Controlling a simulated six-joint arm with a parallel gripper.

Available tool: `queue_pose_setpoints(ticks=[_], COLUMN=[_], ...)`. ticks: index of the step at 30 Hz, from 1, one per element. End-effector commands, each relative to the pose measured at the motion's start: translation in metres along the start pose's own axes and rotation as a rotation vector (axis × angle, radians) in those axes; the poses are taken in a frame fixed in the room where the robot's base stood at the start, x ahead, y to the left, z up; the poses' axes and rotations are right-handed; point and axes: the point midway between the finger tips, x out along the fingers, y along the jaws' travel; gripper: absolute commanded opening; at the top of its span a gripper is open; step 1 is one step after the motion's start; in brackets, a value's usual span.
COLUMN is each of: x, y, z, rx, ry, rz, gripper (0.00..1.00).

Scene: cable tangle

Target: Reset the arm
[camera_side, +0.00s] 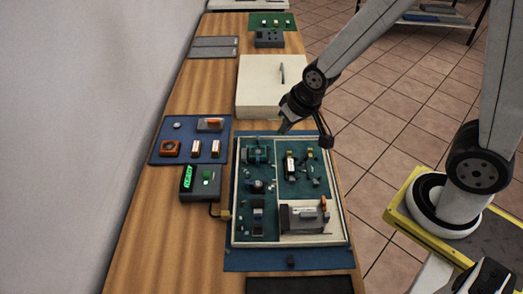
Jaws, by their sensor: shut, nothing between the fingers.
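My gripper (285,127) is at the end of my arm, above the far edge of a board with pale walls (236,190) and a dark teal floor. It is small in this view and appears shut, with nothing held. It looks apart from the parts on the board, though its exact height is hard to tell. My wrist hides a little of the board's far right side.
A blue mat (221,151) with several small parts lies left of the board. A dark box with a green display (186,181) sits below it. Bare wood (150,245) shows at front left.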

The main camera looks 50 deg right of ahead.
Motion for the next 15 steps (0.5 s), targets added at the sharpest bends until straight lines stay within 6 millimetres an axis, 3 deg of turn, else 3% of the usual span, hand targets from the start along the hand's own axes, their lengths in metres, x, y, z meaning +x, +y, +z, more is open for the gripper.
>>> queue_pose_setpoints(ticks=[7, 15], x=[-0.033, -0.042], y=[0.031, 0.039], z=[0.043, 0.06], rx=[-0.084, -0.116], ry=[-0.106, -0.148], rz=[0.036, 0.042], gripper=[0.0, 0.0])
